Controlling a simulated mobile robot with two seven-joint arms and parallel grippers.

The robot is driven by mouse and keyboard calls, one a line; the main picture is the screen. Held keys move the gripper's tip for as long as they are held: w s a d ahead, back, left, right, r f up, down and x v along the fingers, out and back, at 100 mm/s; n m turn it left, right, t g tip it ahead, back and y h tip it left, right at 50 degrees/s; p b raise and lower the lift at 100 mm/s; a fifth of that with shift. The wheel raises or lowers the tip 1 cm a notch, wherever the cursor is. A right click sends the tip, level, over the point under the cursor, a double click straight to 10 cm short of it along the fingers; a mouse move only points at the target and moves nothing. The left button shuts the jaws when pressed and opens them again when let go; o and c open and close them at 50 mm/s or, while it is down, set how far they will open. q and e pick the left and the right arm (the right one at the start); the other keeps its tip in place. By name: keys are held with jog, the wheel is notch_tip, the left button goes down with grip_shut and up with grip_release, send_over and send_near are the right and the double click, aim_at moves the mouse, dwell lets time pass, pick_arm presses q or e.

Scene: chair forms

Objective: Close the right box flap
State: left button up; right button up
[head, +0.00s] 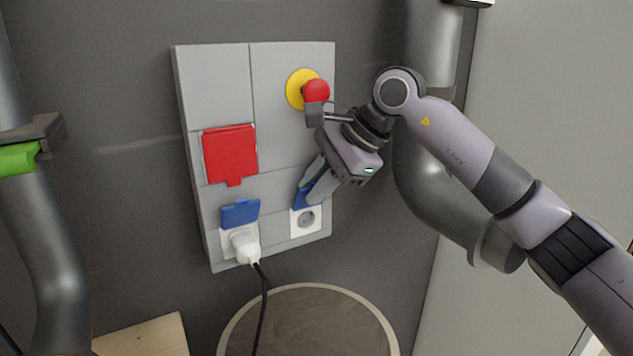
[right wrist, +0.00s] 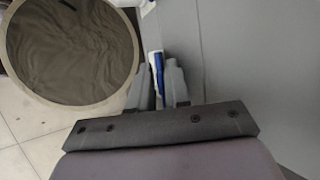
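The right box flap (head: 301,196) is blue and stands raised above the white right socket (head: 306,220), at the lower right of the grey wall panel. My right gripper (head: 316,185) is at this flap, pointing down and left, and partly covers it. In the right wrist view, the two grey fingers (right wrist: 158,88) are apart, with a strip of blue flap (right wrist: 159,72) and some white showing between them. I cannot tell whether a finger touches the flap. My left gripper is not in view.
A red emergency button (head: 316,91) on a yellow base sits just above my right gripper. A red cover (head: 230,154) and a left blue flap (head: 240,212) over a white plug (head: 245,246) are to the left. Grey pipes (head: 432,45) stand close on the right.

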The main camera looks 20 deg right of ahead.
grip_shut()
dwell(1.4)
